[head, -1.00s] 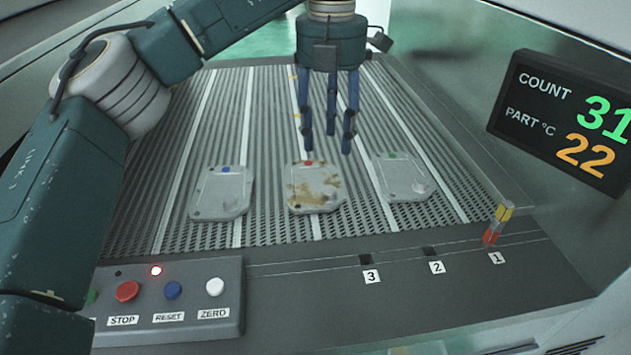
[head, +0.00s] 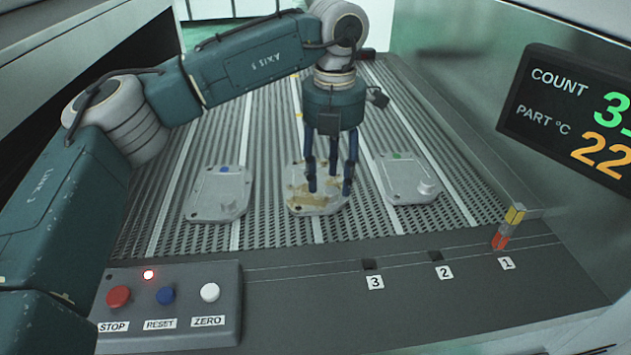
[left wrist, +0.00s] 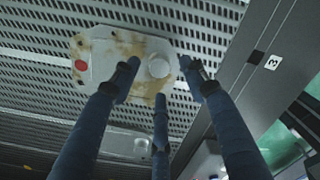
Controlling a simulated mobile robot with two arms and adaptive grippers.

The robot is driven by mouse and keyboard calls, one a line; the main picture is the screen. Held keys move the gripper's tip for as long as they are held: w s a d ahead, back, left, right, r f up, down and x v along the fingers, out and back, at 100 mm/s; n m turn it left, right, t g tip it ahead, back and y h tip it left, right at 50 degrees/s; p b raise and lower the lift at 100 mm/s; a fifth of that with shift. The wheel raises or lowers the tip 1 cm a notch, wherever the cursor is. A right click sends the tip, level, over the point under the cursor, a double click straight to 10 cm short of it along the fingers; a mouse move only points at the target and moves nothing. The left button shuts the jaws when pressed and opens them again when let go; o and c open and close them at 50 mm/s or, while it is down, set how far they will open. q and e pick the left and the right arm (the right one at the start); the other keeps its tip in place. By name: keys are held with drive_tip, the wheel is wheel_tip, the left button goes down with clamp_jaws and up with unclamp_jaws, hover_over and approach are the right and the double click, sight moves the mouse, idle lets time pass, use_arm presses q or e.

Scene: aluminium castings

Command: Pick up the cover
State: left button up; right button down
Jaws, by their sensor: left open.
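Three flat grey cast covers lie in a row on the slatted bed. The middle cover (head: 300,200) has brown stains; the left wrist view shows its red dot and round raised boss (left wrist: 125,65). The left cover (head: 218,195) has a blue dot. The right cover (head: 405,180) has a green dot and a round boss. My left gripper (head: 329,186), with three dark blue fingers, is open and points down at the right part of the middle cover. In the left wrist view its fingertips (left wrist: 160,80) spread around the boss. Contact cannot be told. My right gripper is out of view.
A button box (head: 170,300) stands at the front left, with a lit red lamp. Numbered slots line the front ledge (head: 420,290); a yellow and red peg (head: 508,226) stands at slot 1. A display (head: 570,115) hangs at the right.

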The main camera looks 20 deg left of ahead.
sight(330, 191)
use_arm(q)
drive_tip(key=shift+f+p, duration=0.3)
drive_tip(key=shift+f, duration=1.25)
drive_tip(key=shift+c, duration=0.5)
clamp_jaws()
drive_tip(key=shift+r, duration=0.15)
